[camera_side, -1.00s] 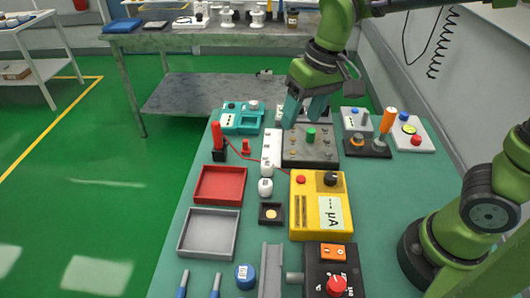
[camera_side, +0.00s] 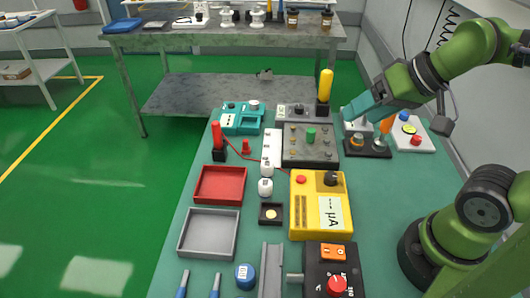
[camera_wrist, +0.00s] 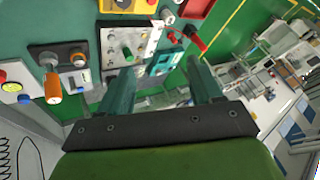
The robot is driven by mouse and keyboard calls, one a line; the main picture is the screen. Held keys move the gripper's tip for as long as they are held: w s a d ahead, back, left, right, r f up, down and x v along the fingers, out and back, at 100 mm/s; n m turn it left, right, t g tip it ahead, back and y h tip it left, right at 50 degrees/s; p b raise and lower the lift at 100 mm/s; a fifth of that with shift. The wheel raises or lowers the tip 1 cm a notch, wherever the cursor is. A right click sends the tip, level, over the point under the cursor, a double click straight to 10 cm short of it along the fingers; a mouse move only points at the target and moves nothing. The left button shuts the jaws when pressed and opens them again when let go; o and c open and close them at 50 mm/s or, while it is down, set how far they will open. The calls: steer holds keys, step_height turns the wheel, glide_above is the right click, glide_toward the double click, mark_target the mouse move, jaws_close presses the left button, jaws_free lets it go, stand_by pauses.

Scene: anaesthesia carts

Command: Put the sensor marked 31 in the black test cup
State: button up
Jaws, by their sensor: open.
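No number 31 is readable at this size, so I cannot tell which piece is that sensor. A small white round piece with a dark mark (camera_side: 265,187) stands on the green table, just below a similar white piece (camera_side: 267,167) by the end of a white strip. A small black square holder with a pale round centre (camera_side: 270,214) sits below them; I cannot tell whether it is the test cup. My gripper (camera_side: 360,108) is open, over the table's far right corner, near a black base with an orange-handled tool. In the wrist view its fingers (camera_wrist: 163,85) are apart and empty.
A yellow meter (camera_side: 320,228) stands right of the black holder. A red tray (camera_side: 219,168) and a grey tray (camera_side: 182,240) lie left. A tall yellow cylinder (camera_side: 325,86) and upright red handle (camera_side: 216,135) stick up. The table's right middle is clear.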

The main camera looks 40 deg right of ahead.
steer(key=w+a+f+n+g+h, duration=0.2)
steer(key=w+a+f+n+g, duration=0.35)
steer(key=w+a, duration=0.75)
steer(key=m+g, duration=0.2)
glide_above(265, 183)
steer(key=shift+n, duration=0.25)
step_height(265, 183, down, 11)
steer(key=shift+w+a, duration=0.1)
steer(key=shift+w, duration=0.05)
steer(key=shift+f, duration=2.65)
jaws_close()
steer(key=s+a+r, duration=0.3)
steer(key=s+r, duration=0.3)
steer(key=r, duration=0.5)
steer(key=shift+d+f, duration=0.1)
steer(key=shift+f, duration=4.95)
